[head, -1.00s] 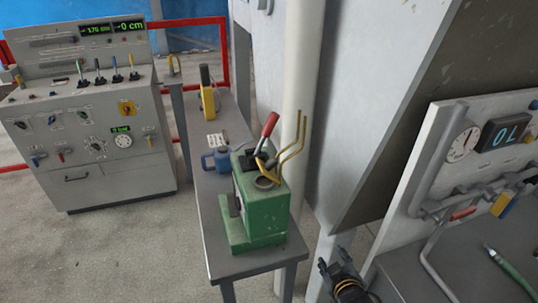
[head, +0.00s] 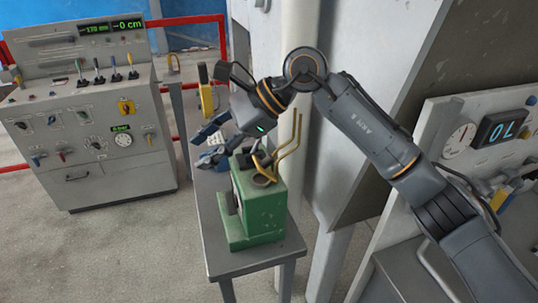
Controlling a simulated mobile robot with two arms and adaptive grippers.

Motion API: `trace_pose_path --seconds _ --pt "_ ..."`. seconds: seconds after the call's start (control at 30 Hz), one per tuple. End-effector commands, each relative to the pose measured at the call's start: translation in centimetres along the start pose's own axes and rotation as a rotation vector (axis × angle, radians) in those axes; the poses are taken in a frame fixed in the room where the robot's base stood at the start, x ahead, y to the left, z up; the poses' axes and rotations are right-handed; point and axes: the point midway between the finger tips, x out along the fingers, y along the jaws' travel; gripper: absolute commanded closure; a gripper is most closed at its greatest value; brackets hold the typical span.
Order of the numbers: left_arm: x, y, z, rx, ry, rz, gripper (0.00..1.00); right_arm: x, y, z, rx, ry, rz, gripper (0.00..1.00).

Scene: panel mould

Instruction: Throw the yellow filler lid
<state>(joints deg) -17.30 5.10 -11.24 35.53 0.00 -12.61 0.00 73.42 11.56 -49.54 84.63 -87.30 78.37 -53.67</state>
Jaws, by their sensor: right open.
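The green pump unit (head: 262,210) stands on the narrow grey bench. Its round filler opening (head: 264,181) is on top. A small yellow part that looks like the filler lid (head: 258,160) stands tilted up at the opening's far side, partly crowded by the pump's fittings. My right gripper (head: 203,147) is open and empty, its fingers pointing left, above the bench just beyond and left of the pump. Its wrist hides the pump's red-handled lever. My left gripper is not in view.
Bent yellow pipes (head: 293,140) rise from the pump beside a pale column. A yellow device (head: 206,92) stands farther back on the grey bench (head: 222,262); the blue jug there is mostly hidden by my gripper. A control cabinet (head: 100,140) stands left, with open floor between.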

Motion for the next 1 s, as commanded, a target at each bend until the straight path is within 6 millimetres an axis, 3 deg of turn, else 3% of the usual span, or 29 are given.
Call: trace_pose_path --seconds 0.1,0.2,0.3,0.4,0.57,1.0 --pt "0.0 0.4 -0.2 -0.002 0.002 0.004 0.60 -4.7 -1.3 -3.6 -0.130 0.356 0.055 0.58" --pt "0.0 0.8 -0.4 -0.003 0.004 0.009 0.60 -8.7 -1.9 -5.6 -0.172 0.572 0.098 0.58" --pt "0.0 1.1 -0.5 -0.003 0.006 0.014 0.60 -11.7 -2.0 -6.5 -0.182 0.704 0.127 0.58" --pt "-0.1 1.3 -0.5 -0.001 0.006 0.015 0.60 -12.9 -2.1 -7.0 -0.184 0.764 0.143 0.58" --pt "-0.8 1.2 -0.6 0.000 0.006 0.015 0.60 -12.1 -1.9 -8.2 -0.181 0.774 0.150 0.58" --pt "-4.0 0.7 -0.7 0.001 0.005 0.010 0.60 -5.7 -1.4 -14.2 -0.181 0.769 0.149 0.58"
